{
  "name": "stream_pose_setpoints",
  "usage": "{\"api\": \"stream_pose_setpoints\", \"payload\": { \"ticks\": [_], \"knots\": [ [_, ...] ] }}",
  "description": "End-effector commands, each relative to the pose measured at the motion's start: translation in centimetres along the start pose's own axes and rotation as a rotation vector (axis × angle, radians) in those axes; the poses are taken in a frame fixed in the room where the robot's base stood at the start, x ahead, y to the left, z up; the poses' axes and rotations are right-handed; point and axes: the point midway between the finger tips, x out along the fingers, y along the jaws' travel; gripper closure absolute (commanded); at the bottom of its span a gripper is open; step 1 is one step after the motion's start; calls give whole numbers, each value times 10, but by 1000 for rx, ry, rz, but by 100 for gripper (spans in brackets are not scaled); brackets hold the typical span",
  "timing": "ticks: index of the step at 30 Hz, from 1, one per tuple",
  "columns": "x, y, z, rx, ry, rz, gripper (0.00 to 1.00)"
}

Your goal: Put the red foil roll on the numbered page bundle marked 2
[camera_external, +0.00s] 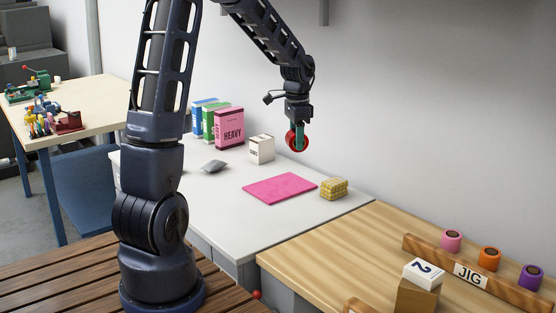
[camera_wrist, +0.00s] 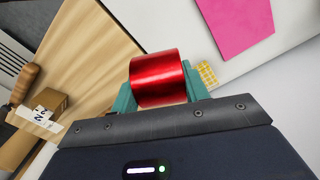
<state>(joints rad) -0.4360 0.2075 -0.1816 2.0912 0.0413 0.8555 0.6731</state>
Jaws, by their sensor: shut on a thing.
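My gripper (camera_external: 298,138) is shut on the red foil roll (camera_external: 291,140) and holds it in the air above the far part of the white counter. In the wrist view the red foil roll (camera_wrist: 157,77) sits between the teal fingers of my gripper (camera_wrist: 158,88). The page bundle marked 2 (camera_external: 424,269) is a white block on top of a brown block on the wooden worktop, at the lower right and well away from my gripper. It also shows in the wrist view (camera_wrist: 42,116) at the lower left.
A pink mat (camera_external: 280,188) and a yellow checked block (camera_external: 334,188) lie on the white counter (camera_external: 235,225). A rack labelled JIG (camera_external: 470,275) with pink, orange and purple rolls stands behind the bundle. Boxes, including one marked HEAVY (camera_external: 229,130), stand at the back.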

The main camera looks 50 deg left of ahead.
Motion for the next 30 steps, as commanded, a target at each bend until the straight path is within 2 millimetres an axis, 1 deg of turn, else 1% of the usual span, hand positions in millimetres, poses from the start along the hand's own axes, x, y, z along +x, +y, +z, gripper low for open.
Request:
{"api": "stream_pose_setpoints", "payload": {
  "ticks": [1,3,5,6,8,11,12,14,15,17,18,20,21,22,26,27,29,30],
  "knots": [
    [-4,17,-17,48,0,0,79],
    [-8,39,-38,112,1,0,79],
    [-12,60,-54,167,0,1,79],
    [-14,74,-64,202,-1,1,79],
    [-18,96,-79,256,-1,1,79],
    [-25,134,-101,347,-2,1,79],
    [-27,149,-109,382,-3,1,79],
    [-31,172,-120,435,-3,1,79],
    [-34,188,-127,471,-3,0,79],
    [-38,213,-136,523,-4,0,79],
    [-41,230,-142,558,-4,1,79],
    [-45,254,-149,609,-4,0,79],
    [-48,272,-153,645,-4,-1,79],
    [-50,284,-156,670,-4,-1,79],
    [-60,340,-165,784,-4,-3,79],
    [-62,357,-166,819,-4,-4,79],
    [-67,383,-168,870,-4,-4,79],
    [-70,400,-168,903,-4,-5,79]
  ]
}}
